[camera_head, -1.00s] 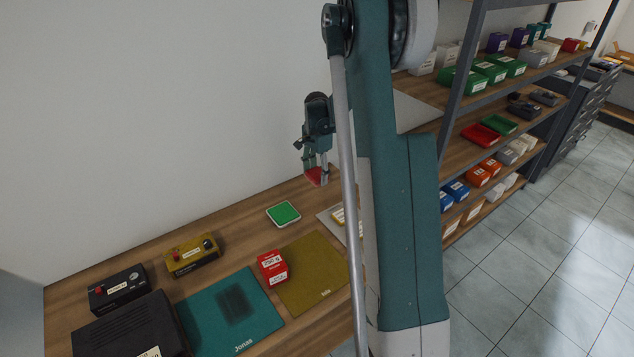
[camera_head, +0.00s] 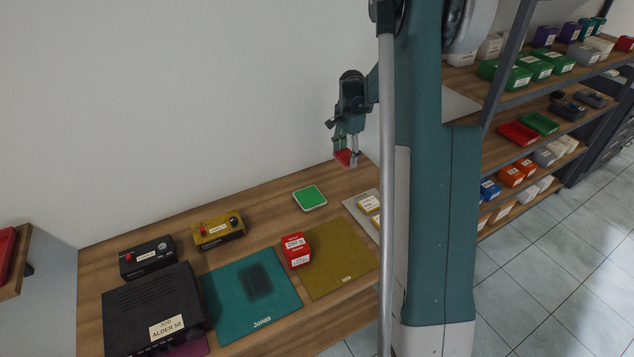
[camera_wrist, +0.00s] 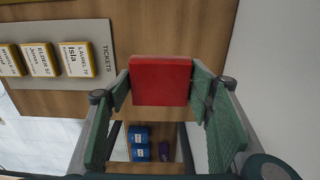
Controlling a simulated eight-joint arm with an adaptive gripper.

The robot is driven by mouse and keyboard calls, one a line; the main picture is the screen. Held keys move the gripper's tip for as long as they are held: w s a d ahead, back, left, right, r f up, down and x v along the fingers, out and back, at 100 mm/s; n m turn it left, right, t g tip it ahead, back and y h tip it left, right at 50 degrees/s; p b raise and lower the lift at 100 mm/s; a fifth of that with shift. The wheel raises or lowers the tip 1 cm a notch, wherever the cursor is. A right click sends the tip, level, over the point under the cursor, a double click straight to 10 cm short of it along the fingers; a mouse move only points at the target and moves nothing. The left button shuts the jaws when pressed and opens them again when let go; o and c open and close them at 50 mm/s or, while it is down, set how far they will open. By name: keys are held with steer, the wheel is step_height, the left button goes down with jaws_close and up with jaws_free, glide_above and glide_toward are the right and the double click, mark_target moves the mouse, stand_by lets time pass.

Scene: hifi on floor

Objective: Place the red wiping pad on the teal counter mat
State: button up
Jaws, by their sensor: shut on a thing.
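The red wiping pad (camera_wrist: 160,81) is held between the two green fingers of my gripper (camera_wrist: 162,100) in the wrist view. In the head view the pad (camera_head: 345,158) hangs below my gripper (camera_head: 346,150), above the far right part of the counter near the wall. The teal counter mat (camera_head: 222,306), marked "Jonas", lies flat at the front left, well away from the gripper. A dark patch (camera_head: 255,283) shows on the mat, and no object stands on its visible part.
A red box (camera_head: 295,250) stands by the olive mat (camera_head: 338,258). A green pad (camera_head: 309,198) lies behind. A black device (camera_head: 150,305), a yellow box (camera_head: 218,231) and a black box (camera_head: 147,257) stand left. A ticket board (camera_wrist: 62,75) lies beside the gripper.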

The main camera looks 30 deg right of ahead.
steer(key=s+a+r+n, duration=0.1)
steer(key=s+a+n, duration=0.1)
steer(key=a, duration=1.6)
steer(key=n+b, duration=0.1)
steer(key=n, duration=0.6)
glide_above(244, 296)
steer(key=shift+f, duration=0.15)
steer(key=shift+f, duration=0.15)
steer(key=shift+f, duration=2.8)
